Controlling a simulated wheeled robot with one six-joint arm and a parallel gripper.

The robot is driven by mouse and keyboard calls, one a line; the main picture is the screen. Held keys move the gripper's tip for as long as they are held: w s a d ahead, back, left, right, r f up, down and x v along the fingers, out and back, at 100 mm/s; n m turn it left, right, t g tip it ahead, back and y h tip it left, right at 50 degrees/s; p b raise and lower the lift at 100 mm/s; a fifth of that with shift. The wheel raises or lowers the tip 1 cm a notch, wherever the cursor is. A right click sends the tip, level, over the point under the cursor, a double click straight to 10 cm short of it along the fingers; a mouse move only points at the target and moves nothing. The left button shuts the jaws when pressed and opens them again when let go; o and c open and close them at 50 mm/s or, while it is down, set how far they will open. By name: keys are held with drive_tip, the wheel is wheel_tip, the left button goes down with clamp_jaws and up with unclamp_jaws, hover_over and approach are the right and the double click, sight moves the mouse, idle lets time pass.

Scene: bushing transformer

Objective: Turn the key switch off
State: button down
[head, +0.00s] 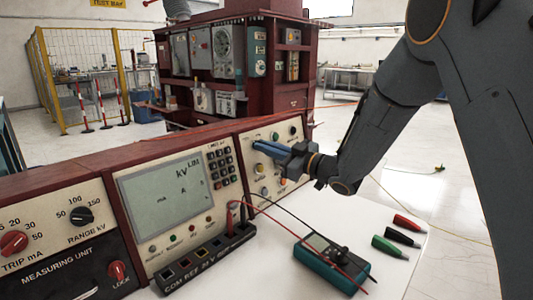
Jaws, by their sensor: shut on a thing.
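The right-hand cream control panel (248,163) has several small knobs and buttons in a dark red console. My gripper (257,146) reaches in from the right, its blue fingers against the upper left part of this panel. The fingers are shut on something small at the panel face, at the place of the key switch. The key itself is hidden by the fingers, so its turn position cannot be seen.
A display (160,198) and keypad (222,168) sit left of the gripper. A black terminal strip (207,262), a teal multimeter (338,262) with leads, and red (408,222), black (402,237) and green (389,248) plugs lie on the white bench top below.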

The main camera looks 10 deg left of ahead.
drive_tip(key=n+g+b, duration=0.1)
drive_tip(key=n, duration=0.2)
drive_tip(key=n+g+b, duration=0.1)
drive_tip(key=n, duration=0.3)
drive_tip(key=shift+a+r+g, duration=0.1)
drive_tip(key=shift+r+g, duration=0.05)
drive_tip(key=shift+g, duration=0.25)
drive_tip(key=c, duration=1.9)
unclamp_jaws()
drive_tip(key=shift+a, duration=0.1)
drive_tip(key=shift+c, duration=0.2)
drive_tip(key=shift+d, duration=0.2)
drive_tip(key=v, duration=0.7)
drive_tip(key=shift+d, duration=0.35)
